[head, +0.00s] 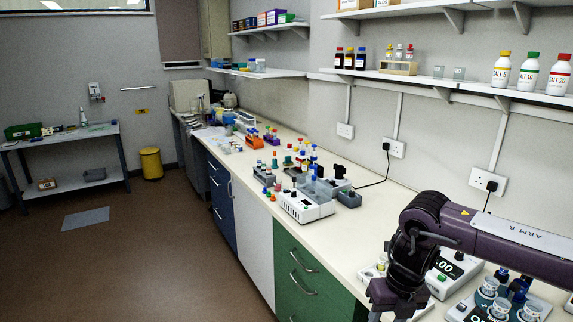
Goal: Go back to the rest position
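My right arm comes in from the right edge and bends down over the near part of the bench. Its purple-grey wrist and gripper (390,300) hang at the bottom of the head view, over the bench's front edge. The fingertips are not clearly visible, so I cannot tell whether the gripper is open or shut or holds anything. My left arm and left gripper are not in view.
A long pale bench (357,215) runs along the right wall. A white device (305,205) and a grey box (349,198) stand mid-bench. Balances with displays (452,270) sit by my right arm. Shelves with bottles (530,72) hang above. The brown floor (150,260) at left is mostly free.

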